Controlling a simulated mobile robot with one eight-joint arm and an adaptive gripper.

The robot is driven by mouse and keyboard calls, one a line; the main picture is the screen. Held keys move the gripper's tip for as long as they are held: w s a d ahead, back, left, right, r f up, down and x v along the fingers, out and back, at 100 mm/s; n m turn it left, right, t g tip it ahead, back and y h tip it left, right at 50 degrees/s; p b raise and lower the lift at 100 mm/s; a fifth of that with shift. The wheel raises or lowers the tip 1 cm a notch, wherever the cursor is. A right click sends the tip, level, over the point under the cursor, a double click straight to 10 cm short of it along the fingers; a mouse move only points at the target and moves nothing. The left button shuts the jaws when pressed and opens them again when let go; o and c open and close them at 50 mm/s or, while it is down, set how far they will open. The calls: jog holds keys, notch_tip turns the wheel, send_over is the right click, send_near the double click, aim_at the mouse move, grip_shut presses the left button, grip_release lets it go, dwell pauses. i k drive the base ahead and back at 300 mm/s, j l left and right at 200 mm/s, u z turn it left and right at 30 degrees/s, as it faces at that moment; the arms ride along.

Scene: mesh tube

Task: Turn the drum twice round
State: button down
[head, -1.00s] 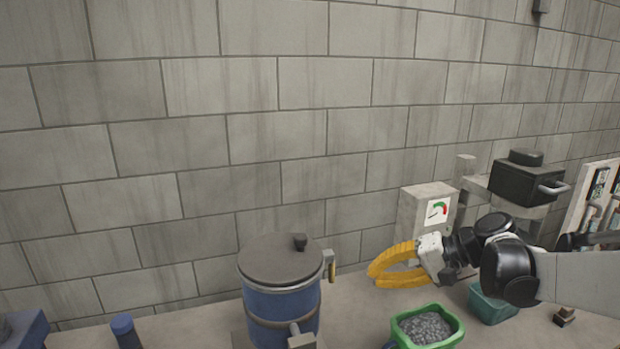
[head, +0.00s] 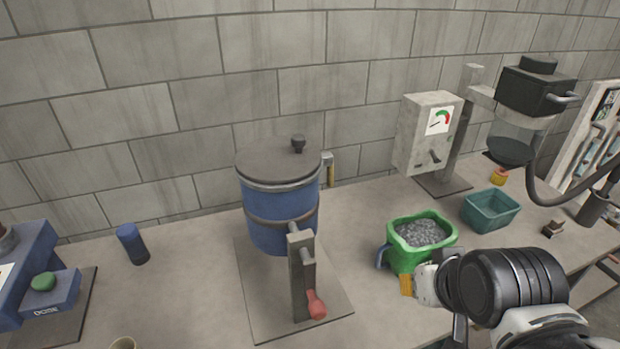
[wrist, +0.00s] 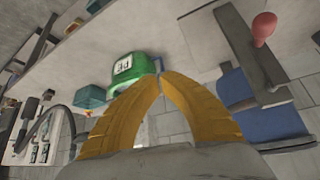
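The blue drum (head: 280,212) with a grey lid stands upright on a flat base plate (head: 265,300) in the middle of the bench. A grey post in front of it carries a crank with a red knob (head: 316,304), hanging low. The knob also shows at the upper right of the wrist view (wrist: 264,27).
The green tub (head: 395,262) of grey granules stands right of the drum, with a teal bin (head: 490,212) behind it. A gauge box (head: 412,140) stands at the back. A blue cylinder (head: 133,244) and a green-button box (head: 60,297) are left. Bench between cylinder and drum is clear.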

aim_at(273, 212)
jog(key=k+l+u, duration=0.35)
jog(key=l, duration=0.15)
jog(key=k+l+u, duration=0.3)
jog(key=k+l, duration=0.05)
jog(key=l, duration=0.05)
